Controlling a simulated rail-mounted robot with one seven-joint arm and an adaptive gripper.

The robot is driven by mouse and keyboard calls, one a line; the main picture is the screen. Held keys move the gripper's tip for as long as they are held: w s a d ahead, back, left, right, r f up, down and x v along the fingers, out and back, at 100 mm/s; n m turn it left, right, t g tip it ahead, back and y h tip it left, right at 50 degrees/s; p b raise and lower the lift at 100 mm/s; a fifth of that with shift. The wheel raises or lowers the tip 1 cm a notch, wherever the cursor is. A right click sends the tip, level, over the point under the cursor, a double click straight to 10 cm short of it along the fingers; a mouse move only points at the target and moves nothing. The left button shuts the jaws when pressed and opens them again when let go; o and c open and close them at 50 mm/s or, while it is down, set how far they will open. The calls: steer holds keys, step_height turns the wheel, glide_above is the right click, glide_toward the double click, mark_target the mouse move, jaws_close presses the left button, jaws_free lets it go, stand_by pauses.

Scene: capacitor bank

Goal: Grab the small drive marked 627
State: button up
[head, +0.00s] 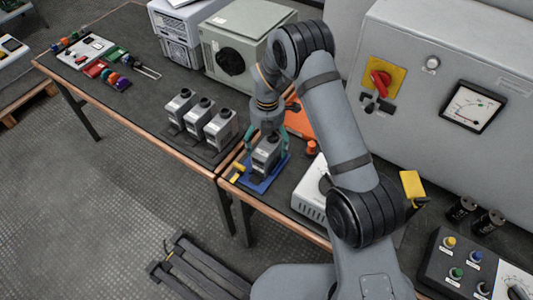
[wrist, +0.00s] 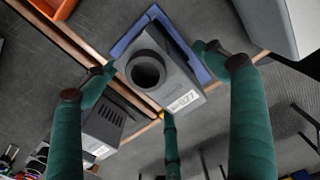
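A small grey drive (head: 266,155) with a dark top stands on a blue tray (head: 262,186) near the table's front edge. In the wrist view the drive (wrist: 165,78) shows a round dark opening and a white label. The label ends in 27; its first digit looks like 6 but is blurred. My gripper (head: 266,138) is above the drive with its green fingers spread around it. In the wrist view, fingertips of my gripper (wrist: 155,62) lie left and right of the drive, and a third finger is below it. I see no clear contact.
Three similar drives (head: 199,113) stand in a row on a dark mat to the left. A white device (head: 312,190) and an orange knob (head: 311,147) are close on the right. A large grey cabinet (head: 450,130) stands behind. An orange item lies behind my gripper.

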steer(key=shift+w+a+f+p, duration=0.15)
steer(key=shift+f+p, duration=0.3)
steer(key=shift+f, duration=0.9)
steer(key=shift+w+a+f+p, duration=0.15)
steer(key=shift+f+p, duration=0.25)
steer(key=shift+f, duration=0.9)
steer(key=shift+s, duration=0.1)
steer(key=c, duration=0.3)
steer(key=c, duration=1.5)
